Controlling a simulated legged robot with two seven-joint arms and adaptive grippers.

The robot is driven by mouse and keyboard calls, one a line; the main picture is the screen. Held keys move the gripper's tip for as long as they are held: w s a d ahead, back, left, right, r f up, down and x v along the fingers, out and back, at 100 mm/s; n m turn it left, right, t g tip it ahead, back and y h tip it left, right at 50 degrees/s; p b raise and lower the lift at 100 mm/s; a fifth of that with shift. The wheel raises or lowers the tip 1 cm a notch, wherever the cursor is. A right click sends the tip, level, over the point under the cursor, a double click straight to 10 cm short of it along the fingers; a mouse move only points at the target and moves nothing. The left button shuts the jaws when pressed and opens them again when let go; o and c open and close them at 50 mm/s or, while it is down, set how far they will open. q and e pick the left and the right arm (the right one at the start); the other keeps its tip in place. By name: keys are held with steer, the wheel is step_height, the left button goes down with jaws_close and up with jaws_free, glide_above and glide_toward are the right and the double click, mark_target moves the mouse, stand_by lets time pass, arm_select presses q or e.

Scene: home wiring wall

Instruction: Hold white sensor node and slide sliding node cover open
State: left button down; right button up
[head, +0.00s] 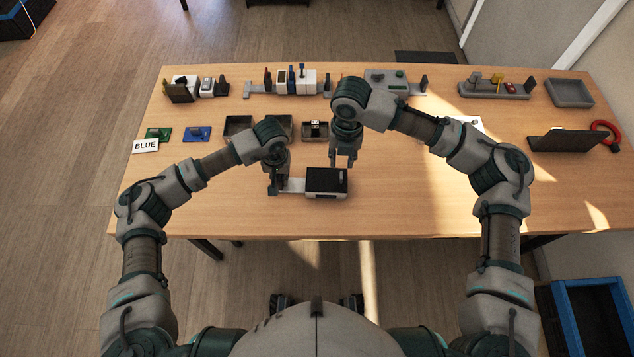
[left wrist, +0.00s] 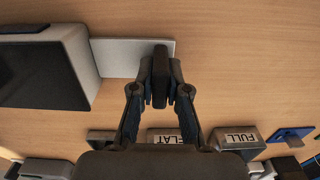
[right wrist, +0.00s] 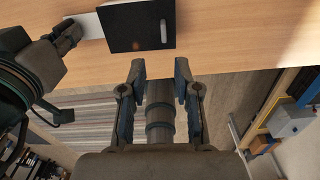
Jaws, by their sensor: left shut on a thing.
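The white sensor node (head: 312,197) stands near the table's front edge, mostly under its black sliding cover (head: 325,180). A small raised grip (right wrist: 163,31) shows on the cover in the right wrist view. A flat white plate (head: 294,185) sticks out from the node's left side and ends in a dark upright tab (left wrist: 160,72). My left gripper (head: 273,188) is shut on this tab; it also shows in the left wrist view. My right gripper (head: 343,162) is open and empty, fingers pointing down, just behind and above the cover's right part, apart from it.
Small trays (head: 315,130) stand behind the node, labelled FLAT and FULL in the left wrist view. Green (head: 158,134) and blue (head: 196,133) pieces lie at left. Wiring parts (head: 300,82) line the back. A dark upright panel (head: 565,141) stands at right. Table beside the node is clear.

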steer(key=shift+w+d+r, duration=0.2)
steer(key=shift+w+d, duration=0.1)
steer(key=shift+w, duration=0.05)
steer(key=shift+f, duration=4.3)
jaws_close()
steer(key=shift+d, duration=0.2)
steer(key=shift+s+d, duration=0.2)
steer(key=shift+d, duration=3.75)
steer(key=shift+o, duration=0.5)
jaws_free()
